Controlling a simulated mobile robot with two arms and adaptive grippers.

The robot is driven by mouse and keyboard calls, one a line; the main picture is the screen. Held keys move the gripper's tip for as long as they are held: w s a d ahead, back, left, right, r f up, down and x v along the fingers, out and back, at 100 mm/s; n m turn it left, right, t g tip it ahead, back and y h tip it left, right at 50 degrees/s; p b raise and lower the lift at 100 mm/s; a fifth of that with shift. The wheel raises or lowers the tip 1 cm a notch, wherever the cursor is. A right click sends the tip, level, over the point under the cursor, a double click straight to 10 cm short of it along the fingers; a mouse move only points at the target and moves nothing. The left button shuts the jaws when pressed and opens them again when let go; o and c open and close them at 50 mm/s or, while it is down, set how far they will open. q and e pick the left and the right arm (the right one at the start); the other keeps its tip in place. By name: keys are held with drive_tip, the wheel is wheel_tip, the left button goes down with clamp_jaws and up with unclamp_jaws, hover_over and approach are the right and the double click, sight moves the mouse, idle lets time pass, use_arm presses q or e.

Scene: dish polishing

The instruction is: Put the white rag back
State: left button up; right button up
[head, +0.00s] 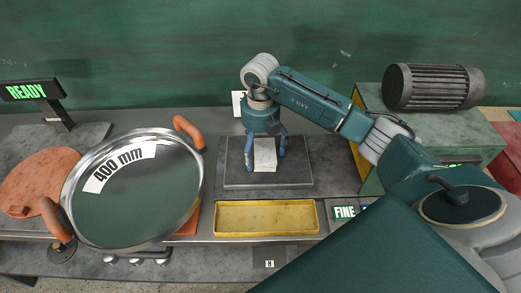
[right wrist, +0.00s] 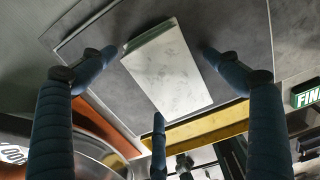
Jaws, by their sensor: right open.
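The white rag (head: 265,154) lies on a dark grey square plate (head: 225,181) at the middle of the bench. In the right wrist view the rag (right wrist: 168,68) is a pale, thick rectangular block on the grey plate. My right gripper (head: 266,150) points down over the rag, its blue fingers spread on either side. In the right wrist view its fingers (right wrist: 155,85) are apart, with the rag between them and a gap visible. The gripper is open and holds nothing. My left gripper is not in view.
A yellow tray (head: 266,203) lies just in front of the plate. A large round 400 mm metal dish (head: 150,210) with orange handles stands at the left, near a READY display (head: 26,92). A ribbed dark motor (head: 432,87) sits on a green cabinet at the right.

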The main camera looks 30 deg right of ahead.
sight(260, 149)
drive_tip(key=shift+r, duration=0.15)
wheel_tip(260, 149, up, 7)
drive_tip(key=b, duration=0.2)
drive_tip(key=shift+w+b, duration=0.1)
drive_tip(key=shift+b, duration=0.25)
wheel_tip(260, 149, up, 5)
